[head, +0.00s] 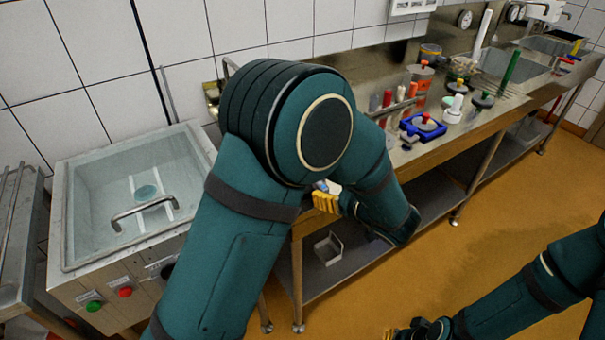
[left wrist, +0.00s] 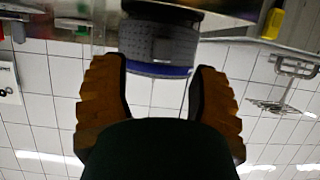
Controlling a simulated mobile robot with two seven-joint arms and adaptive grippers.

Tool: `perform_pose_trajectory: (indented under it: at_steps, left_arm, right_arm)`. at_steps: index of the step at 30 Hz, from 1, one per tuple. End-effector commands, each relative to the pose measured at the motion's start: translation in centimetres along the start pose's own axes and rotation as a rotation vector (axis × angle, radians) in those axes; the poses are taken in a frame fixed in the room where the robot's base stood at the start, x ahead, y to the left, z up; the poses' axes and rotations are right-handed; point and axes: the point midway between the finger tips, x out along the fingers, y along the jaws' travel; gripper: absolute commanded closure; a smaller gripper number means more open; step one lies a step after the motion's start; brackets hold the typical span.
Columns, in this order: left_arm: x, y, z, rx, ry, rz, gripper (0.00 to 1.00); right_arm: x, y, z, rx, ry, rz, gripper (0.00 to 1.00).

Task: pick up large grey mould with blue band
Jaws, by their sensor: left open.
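The large grey mould with a blue band (left wrist: 158,48) shows in the left wrist view, which looks upside down. It has a perforated grey wall, a blue band at one end and a dark part at the other. My left gripper (left wrist: 160,75) is open, with its yellow fingers on either side of the mould's near end; the gaps suggest no contact. In the head view my left arm hides most of this spot, and only a yellow finger of the left gripper (head: 326,203) shows at the counter edge. My right gripper (head: 400,332) is at the bottom edge, partly cut off.
A steel counter (head: 400,158) runs along the tiled wall. A blue tray (head: 422,128), red cylinders (head: 387,98), a green rod (head: 511,70) and several other small items stand on it. A vat with a clear cover (head: 100,190) stands at left.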

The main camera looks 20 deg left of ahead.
Motion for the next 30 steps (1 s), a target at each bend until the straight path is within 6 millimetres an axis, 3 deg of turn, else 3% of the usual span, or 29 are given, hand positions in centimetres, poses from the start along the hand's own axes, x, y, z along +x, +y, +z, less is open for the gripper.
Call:
perform_pose_trajectory:
  at_steps: [7,15,23,24,29,30]
  left_arm:
    - [1.5,-0.1,0.1,-0.001,0.000,-0.001,0.40]
    - [5.2,-0.2,0.2,-0.002,0.000,-0.002,0.40]
    - [5.6,-0.1,0.0,0.000,0.000,0.001,0.40]
    - [5.6,-0.1,0.0,0.000,0.000,0.001,0.44]
    - [5.5,-0.1,0.0,0.000,0.000,0.001,1.00]
    - [5.5,-0.1,0.0,0.000,0.000,0.001,1.00]
  right_arm:
    - [0.5,0.2,-0.1,0.000,0.003,0.000,1.00]
    - [1.8,0.7,-0.2,-0.001,0.009,0.000,1.00]
    - [1.7,0.7,-0.2,-0.001,0.010,0.001,1.00]
    - [1.7,0.7,-0.2,-0.001,0.010,0.000,1.00]
    - [1.7,0.6,-0.2,-0.001,0.010,0.000,1.00]
    - [1.7,0.6,-0.2,-0.001,0.010,0.000,1.00]
